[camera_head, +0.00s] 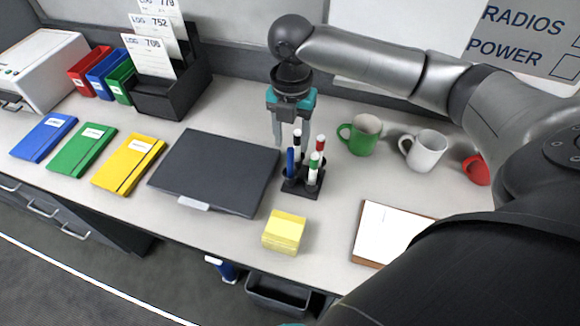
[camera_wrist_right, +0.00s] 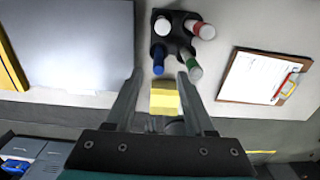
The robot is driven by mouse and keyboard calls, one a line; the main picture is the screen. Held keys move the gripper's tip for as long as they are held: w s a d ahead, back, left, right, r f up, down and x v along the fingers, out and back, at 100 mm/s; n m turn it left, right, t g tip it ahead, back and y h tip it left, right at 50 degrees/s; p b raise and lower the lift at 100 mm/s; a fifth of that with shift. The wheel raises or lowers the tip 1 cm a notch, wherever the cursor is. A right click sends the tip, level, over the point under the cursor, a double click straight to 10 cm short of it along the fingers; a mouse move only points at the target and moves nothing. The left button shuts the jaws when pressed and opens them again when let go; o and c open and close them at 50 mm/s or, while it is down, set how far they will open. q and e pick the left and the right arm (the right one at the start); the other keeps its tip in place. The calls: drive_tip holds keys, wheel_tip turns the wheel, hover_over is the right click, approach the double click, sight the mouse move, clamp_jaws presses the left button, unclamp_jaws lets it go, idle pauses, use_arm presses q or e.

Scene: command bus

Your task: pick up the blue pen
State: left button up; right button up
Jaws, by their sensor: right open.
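The blue pen (camera_head: 290,162) stands upright in a black pen holder (camera_head: 302,186), at its left side. White markers with coloured ends stand beside it: a black-ended one (camera_head: 297,143), a red-ended one (camera_head: 320,146) and a green-ended one (camera_head: 313,168). My right gripper (camera_head: 290,140) is open and empty, pointing down just behind and above the pen holder. In the right wrist view the blue pen (camera_wrist_right: 158,60) shows just beyond the gap between the open fingertips (camera_wrist_right: 160,75), nearer the left one. My left gripper is not in view.
A dark closed laptop-like slab (camera_head: 218,170) lies left of the holder. Yellow notes (camera_head: 285,232) and a clipboard (camera_head: 388,234) lie in front. Green (camera_head: 365,136), white (camera_head: 427,152) and red (camera_head: 476,169) mugs stand right. Folders (camera_head: 128,163) lie far left.

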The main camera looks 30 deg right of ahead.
sight(290, 166)
wheel_tip(290, 166, down, 4)
drive_tip(key=shift+f+b, duration=0.1)
drive_tip(key=shift+b, duration=0.3)
wheel_tip(290, 166, down, 5)
drive_tip(key=shift+a+f+b, duration=0.1)
drive_tip(key=shift+b, duration=0.75)
clamp_jaws()
